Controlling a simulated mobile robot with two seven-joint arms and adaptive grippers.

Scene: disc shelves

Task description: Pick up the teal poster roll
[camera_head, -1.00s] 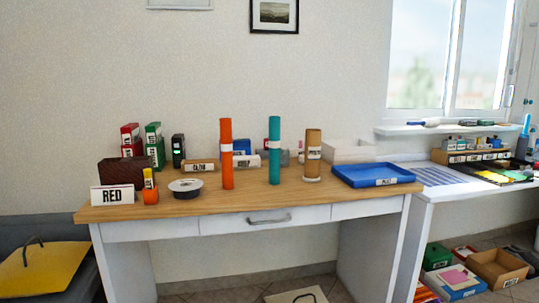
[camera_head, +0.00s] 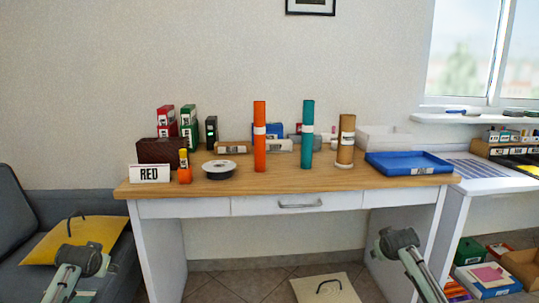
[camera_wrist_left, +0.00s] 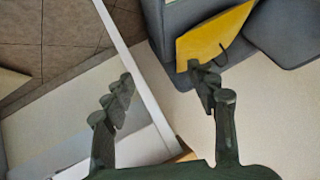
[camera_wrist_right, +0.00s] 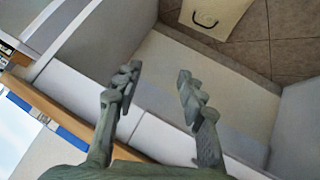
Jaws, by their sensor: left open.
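The teal poster roll (camera_head: 307,134) stands upright on the wooden desk (camera_head: 215,190), with a white label band around its middle. It stands right of the orange roll (camera_head: 260,150) and left of the brown tube (camera_head: 345,152). In the left wrist view my left gripper (camera_wrist_left: 165,90) is open and empty, with the floor, desk side and grey seat beyond it. In the right wrist view my right gripper (camera_wrist_right: 157,82) is open and empty, below the desk's front. Both arms show low in the head view, well short of the roll; the gripper fingers there are not clear.
A blue tray (camera_head: 408,168) lies on the desk's right. A black and white disc (camera_head: 219,170), a RED sign (camera_head: 150,173) and several small boxes fill the left. A yellow folder (camera_head: 85,240) lies on the grey seat. A cream bag (camera_head: 325,288) is on the floor.

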